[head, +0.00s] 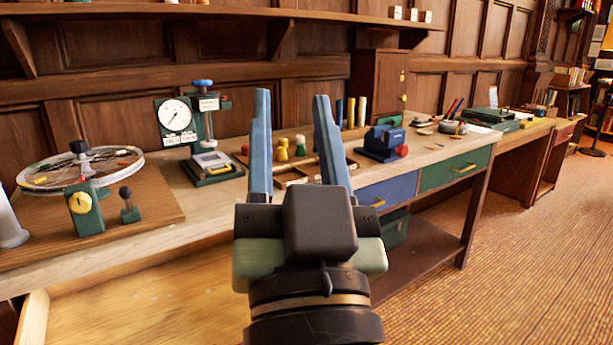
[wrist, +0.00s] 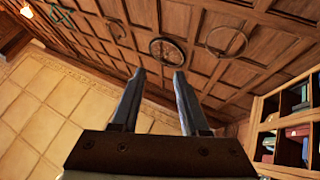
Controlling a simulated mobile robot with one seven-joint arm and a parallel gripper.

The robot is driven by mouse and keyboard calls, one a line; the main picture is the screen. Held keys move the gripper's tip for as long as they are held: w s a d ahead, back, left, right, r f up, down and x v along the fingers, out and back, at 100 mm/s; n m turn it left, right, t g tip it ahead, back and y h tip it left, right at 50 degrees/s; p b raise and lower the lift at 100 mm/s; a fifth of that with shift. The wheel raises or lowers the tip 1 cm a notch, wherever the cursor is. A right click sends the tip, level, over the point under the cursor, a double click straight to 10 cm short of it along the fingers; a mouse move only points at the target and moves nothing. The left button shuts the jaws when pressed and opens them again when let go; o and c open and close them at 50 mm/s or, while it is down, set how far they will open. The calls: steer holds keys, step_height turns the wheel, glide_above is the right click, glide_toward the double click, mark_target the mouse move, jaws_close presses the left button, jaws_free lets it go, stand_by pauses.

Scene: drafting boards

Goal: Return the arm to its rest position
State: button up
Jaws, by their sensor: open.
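My gripper (head: 292,130) is raised in front of the workbench in the head view, its two blue fingers pointing up and spread apart. Nothing is between the fingers. In the wrist view my gripper (wrist: 158,75) is also open and empty, aimed toward a wood-panelled wall and a tiled surface. My gripper hides part of the bench front in the head view.
The workbench (head: 440,152) holds a wheel (head: 125,160), a dial gauge stand (head: 175,120), a small blue vise (head: 383,143) and several pegs. An open drawer (head: 150,300) juts out at lower left. The floor (head: 530,250) at right is clear.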

steer(key=s+r+t+h+p, duration=0.1)
steer(key=s+r+p, duration=0.1)
steer(key=r+p, duration=1)
steer(key=s+r+t+h+p, duration=0.1)
steer(key=s+r+t+p, duration=0.1)
steer(key=r+p, duration=1)
step_height(320, 180, up, 8)
steer(key=shift+s+d+r+n+h, duration=0.25)
steer(key=shift+s+d+n+h, duration=0.05)
steer(key=shift+s+d, duration=0.15)
